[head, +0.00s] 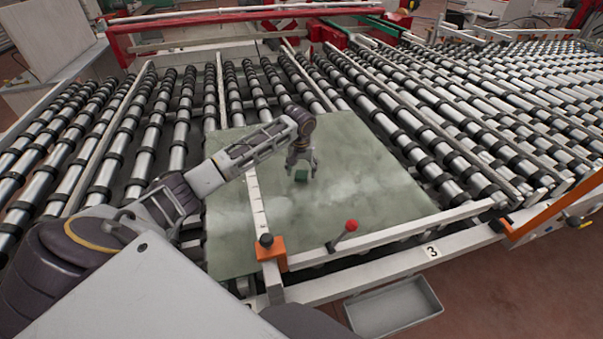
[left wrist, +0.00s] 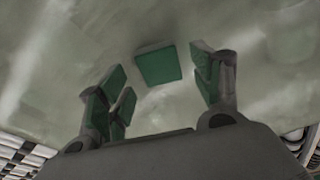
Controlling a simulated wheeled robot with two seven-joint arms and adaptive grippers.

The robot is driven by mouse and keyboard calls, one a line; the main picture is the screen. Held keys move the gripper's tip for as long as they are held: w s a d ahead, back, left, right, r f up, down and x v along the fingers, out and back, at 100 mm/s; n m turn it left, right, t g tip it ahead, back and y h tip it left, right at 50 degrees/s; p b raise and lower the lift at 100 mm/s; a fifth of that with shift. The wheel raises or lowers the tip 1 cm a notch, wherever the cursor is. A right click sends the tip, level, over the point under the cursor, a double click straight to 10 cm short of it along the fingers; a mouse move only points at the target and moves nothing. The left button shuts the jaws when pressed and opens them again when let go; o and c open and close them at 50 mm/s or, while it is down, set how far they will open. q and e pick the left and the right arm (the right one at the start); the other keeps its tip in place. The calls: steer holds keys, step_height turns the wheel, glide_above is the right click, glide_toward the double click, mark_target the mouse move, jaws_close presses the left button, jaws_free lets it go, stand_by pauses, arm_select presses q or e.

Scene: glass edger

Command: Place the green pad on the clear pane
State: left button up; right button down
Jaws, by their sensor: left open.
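The clear pane (head: 370,185) lies flat on the roller conveyor and looks grey-green and cloudy. The small green pad (head: 301,176) appears to rest on the pane near its middle. My left gripper (head: 301,166) points down just above the pad. In the left wrist view the green pad (left wrist: 158,66) lies just beyond the open fingers of my left gripper (left wrist: 160,85), between them, with a gap on both sides. The finger faces are also green. My right gripper is not in view.
A white rail (head: 257,205) crosses the pane left of the pad, ending at an orange bracket (head: 271,249). A red-knobbed lever (head: 350,226) stands at the front rail. A grey tray (head: 393,306) hangs below. Black-ringed rollers (head: 440,120) spread around.

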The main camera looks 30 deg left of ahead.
mark_target(301, 178)
arm_select(q)
step_height(301, 178, up, 10)
steer(key=s+b, duration=0.1)
steer(key=shift+s+d+b, duration=0.2)
steer(key=shift+d+b, duration=0.1)
steer(key=shift+d, duration=0.05)
steer(key=shift+f, duration=0.1)
stand_by(0.6)
